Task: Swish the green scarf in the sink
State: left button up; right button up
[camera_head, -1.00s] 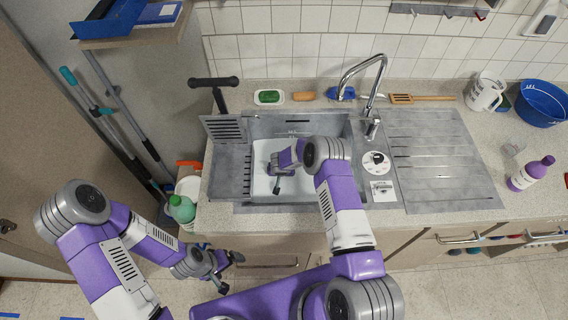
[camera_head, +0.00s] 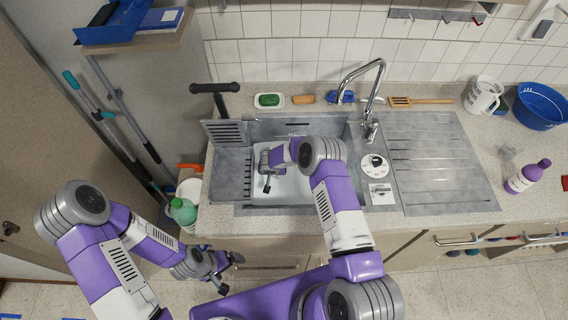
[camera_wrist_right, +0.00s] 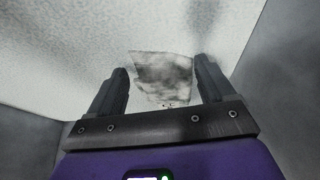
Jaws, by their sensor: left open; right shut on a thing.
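The grey metal sink (camera_head: 338,128) is set in the counter, with a pale white surface (camera_head: 300,186) inside its basin. My right gripper (camera_head: 264,174) reaches down into the basin, over this surface. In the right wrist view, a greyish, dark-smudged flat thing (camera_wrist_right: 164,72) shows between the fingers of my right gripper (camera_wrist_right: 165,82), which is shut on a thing. No green scarf is recognisable, and I cannot tell whether this grey thing is it. My left gripper (camera_head: 228,272) is open and empty, low in front of the counter.
A chrome tap (camera_head: 370,95) arches at the back of the basin, with a ribbed drainboard (camera_head: 430,155) to its right. A soap dish (camera_head: 269,100) and a wooden brush (camera_head: 420,101) lie behind. A purple bottle (camera_head: 528,177), white jug (camera_head: 483,95) and blue bowl (camera_head: 541,106) stand right.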

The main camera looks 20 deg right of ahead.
notch_tip(320, 180, up, 19)
jog(key=p, duration=1.1)
jog(key=shift+r+p, duration=0.15)
jog(key=shift+p, duration=0.15)
jog(key=shift+w+r, duration=0.1)
dwell(0.8)
jog(key=shift+r, duration=2.4)
